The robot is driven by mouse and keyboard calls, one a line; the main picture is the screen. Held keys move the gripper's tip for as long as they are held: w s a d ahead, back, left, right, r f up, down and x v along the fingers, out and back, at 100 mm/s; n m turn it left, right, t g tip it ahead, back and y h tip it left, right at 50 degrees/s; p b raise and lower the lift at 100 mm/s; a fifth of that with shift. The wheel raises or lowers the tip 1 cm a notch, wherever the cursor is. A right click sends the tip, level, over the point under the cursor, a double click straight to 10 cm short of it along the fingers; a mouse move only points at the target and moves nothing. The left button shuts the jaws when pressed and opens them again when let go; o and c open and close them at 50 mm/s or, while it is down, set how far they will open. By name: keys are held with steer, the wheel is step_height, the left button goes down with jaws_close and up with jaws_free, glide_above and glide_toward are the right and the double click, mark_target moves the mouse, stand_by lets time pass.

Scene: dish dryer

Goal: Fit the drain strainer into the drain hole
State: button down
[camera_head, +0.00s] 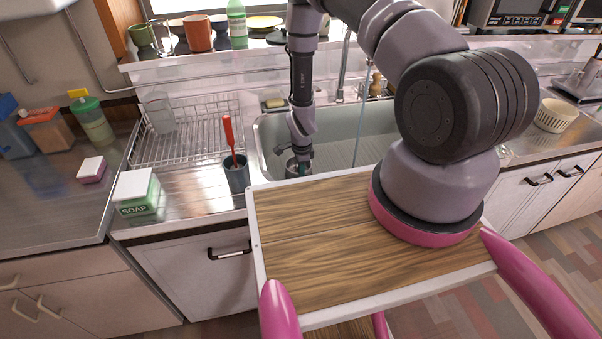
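The sink basin (338,128) is at the middle of the head view, behind my wooden-topped base. A small round metal piece (291,167), which looks like the drain strainer, shows low at the left front of the basin. My gripper (302,168) points down at its right side, close to or touching it. The fingers are small and partly hidden, so I cannot tell whether they grip it. I cannot tell whether the metal piece is held up or resting on the basin floor. No drain hole can be seen; my base top hides the near part of the basin.
A thin stream of water (361,128) falls into the basin. A dark cup (236,174) with a red-handled tool stands left of the sink, beside a soap box (137,194). A wire dish rack (187,135) holds a glass. A white basket (554,116) stands at right.

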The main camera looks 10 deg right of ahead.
steer(key=shift+f, duration=0.2)
steer(key=c, duration=1)
jaws_free()
